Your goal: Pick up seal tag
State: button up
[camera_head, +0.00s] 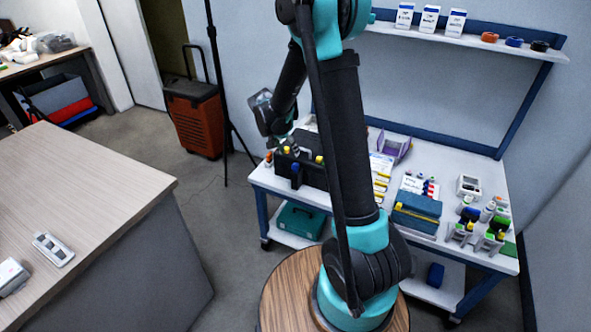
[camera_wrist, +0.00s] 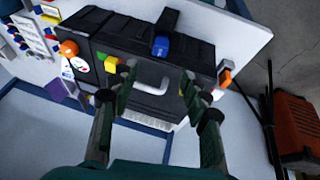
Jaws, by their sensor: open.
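A black case (camera_wrist: 150,45) with a pale handle (camera_wrist: 150,88) lies ahead of my gripper (camera_wrist: 158,80) in the wrist view. Small coloured pieces sit on or against the case: a yellow one (camera_wrist: 112,63), a blue one (camera_wrist: 160,46), an orange knob (camera_wrist: 68,48) and an orange piece (camera_wrist: 225,78). I cannot tell which of these is the seal tag. My gripper is open, its fingers on either side of the handle, with nothing held. In the head view the case (camera_head: 300,172) stands at the left end of the workbench (camera_head: 440,258), below my gripper.
A shelf (camera_head: 480,40) hangs above the back. An orange wheeled case (camera_head: 195,118) and a thin stand (camera_head: 218,80) are on the floor to the left.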

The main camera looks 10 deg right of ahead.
aim_at(295, 164)
jog(key=shift+x, duration=4.15)
jog(key=shift+s+a+f, duration=0.1)
jog(key=shift+s, duration=0.05)
jog(key=shift+c, duration=0.5)
jog(key=c, duration=0.8)
jog(key=shift+c, duration=0.2)
